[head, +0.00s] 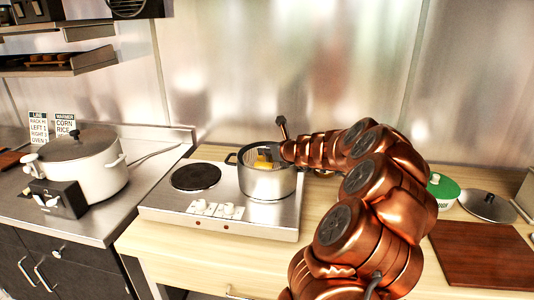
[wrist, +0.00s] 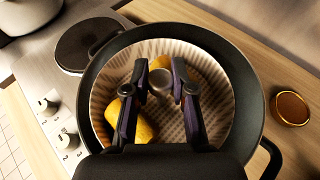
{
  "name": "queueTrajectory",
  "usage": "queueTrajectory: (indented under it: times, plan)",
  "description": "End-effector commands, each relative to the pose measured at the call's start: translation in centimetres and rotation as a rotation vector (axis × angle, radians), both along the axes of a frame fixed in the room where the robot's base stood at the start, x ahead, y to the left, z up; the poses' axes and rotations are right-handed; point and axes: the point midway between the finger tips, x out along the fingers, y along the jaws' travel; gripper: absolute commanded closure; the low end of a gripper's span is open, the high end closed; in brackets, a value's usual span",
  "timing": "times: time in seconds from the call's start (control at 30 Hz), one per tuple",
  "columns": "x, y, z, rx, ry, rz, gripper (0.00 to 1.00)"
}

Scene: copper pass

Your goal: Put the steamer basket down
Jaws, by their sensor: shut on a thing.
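The steamer basket (wrist: 222,112) is a pale, ribbed round basket with yellow pieces (wrist: 145,128) in it, like corn. It sits within the rim of a dark-rimmed pot (wrist: 250,85). In the head view the pot (head: 268,184) is silver and stands on the right burner of the hot plate. My gripper (wrist: 162,82) reaches down into it, its fingers closed around the round knob (wrist: 161,78) at the basket's middle. The basket's underside is hidden, so I cannot tell whether it touches the pot's bottom.
The hot plate (head: 180,213) has a bare left burner (head: 196,176). A large white cooker (head: 80,165) stands on the left counter. A green-lidded dish (head: 443,187), a loose lid (head: 487,206) and a brown board (head: 484,254) lie at right. A metal wall rises behind.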

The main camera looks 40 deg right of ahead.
Motion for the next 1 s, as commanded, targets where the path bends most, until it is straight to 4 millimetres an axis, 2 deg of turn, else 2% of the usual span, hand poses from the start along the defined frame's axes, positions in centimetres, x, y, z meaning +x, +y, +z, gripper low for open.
queueTrajectory:
  times: [0.97, 1.0]
  plan:
    - [0.0, 0.1, -2.1, -0.001, 0.003, 0.002, 1.00]
    - [0.0, 0.1, -2.1, -0.001, 0.004, 0.002, 0.74]
